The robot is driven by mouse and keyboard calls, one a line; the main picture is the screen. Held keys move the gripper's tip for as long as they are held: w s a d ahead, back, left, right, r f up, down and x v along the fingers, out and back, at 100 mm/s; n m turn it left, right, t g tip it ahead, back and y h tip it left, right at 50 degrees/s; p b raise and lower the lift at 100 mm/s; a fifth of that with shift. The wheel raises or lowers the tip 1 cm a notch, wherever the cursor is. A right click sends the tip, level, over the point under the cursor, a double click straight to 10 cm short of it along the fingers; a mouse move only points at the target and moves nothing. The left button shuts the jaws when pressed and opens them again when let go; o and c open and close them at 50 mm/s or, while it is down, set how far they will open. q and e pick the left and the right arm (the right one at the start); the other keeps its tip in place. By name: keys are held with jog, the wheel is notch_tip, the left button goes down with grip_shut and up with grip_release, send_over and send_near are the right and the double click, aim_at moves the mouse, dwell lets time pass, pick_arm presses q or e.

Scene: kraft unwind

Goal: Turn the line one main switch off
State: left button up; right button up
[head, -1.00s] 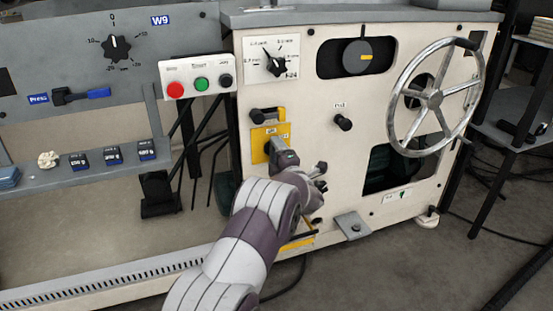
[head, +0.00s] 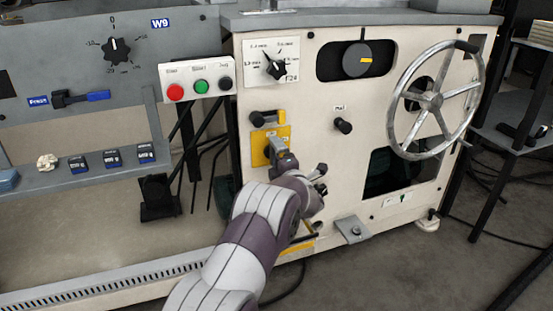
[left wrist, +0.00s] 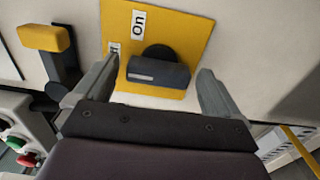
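The main switch is a dark knob with a bar handle (left wrist: 158,73) on a yellow plate (left wrist: 190,25) in the left wrist view. An "On" label is above the handle, and a second label beside the left finger is partly hidden. In the head view the yellow plate (head: 259,150) is on the cream machine front, its knob mostly covered by my gripper. My left gripper (left wrist: 155,72) is open, with a finger on each side of the handle and small gaps showing. In the head view this gripper (head: 281,153) is right at the plate. My right gripper is out of view.
A yellow-tipped black lever (left wrist: 43,37) is left of the plate. A button box (head: 198,88) is up and left, a black knob (head: 343,125) right, and a large handwheel (head: 435,100) farther right. Another yellow plate (head: 297,245) is low, partly behind my arm.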

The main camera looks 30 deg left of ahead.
pick_arm(q)
jog(key=p+v, duration=0.5)
jog(key=v, duration=0.7)
jog(key=shift+s+d+p, duration=0.25)
jog(key=shift+s+p, duration=0.05)
jog(key=shift+p, duration=0.05)
